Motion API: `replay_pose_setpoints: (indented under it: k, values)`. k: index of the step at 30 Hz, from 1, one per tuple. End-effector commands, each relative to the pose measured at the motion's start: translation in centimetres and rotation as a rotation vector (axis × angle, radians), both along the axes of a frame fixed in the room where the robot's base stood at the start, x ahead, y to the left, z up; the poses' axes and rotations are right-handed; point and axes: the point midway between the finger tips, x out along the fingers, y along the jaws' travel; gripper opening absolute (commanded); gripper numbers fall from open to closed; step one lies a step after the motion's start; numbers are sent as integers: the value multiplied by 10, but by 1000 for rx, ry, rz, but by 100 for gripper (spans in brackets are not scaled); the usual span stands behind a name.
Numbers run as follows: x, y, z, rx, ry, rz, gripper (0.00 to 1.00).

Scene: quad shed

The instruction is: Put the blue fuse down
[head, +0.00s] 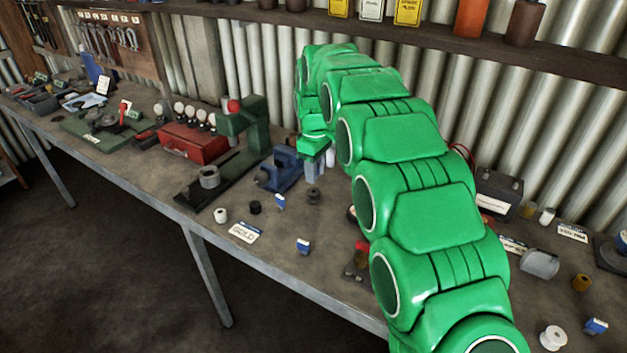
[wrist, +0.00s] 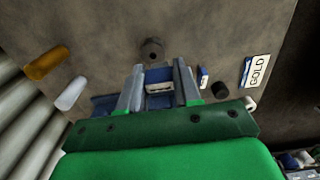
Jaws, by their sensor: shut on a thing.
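My gripper (wrist: 160,72) is shut on a blue fuse (wrist: 159,76) with a white label, held between the two grey fingers in the wrist view. In the head view my gripper (head: 315,170) points down above the bench, beside the blue vise (head: 281,172); the held fuse cannot be made out there. A dark grey nut-like piece (wrist: 152,48) lies just beyond the fingertips and also shows in the head view (head: 313,195). Similar blue-and-white fuses lie on the bench, one (head: 280,202) near the vise and one (head: 303,246) nearer the front edge.
A "GOLD" card (head: 245,232), a black cap (head: 255,207) and a white spool (head: 221,215) lie near the bench's front edge. A green press (head: 245,125) and red box (head: 193,143) stand left. Bare bench (head: 275,260) lies in front of the gripper.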

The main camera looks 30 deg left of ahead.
Motion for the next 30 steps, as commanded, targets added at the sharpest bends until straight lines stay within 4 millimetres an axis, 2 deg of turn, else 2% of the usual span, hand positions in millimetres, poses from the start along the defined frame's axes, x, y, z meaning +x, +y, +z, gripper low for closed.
replay_pose_setpoints:
  k: [6, 17, 25, 30]
  values:
    - [9, 8, -14, 0, -1, 0, 5]
    - [14, 13, -22, 0, -2, 0, 5]
    - [13, 12, -50, -1, 1, 0, 5]
    - [14, 12, -52, 0, -1, 0, 5]
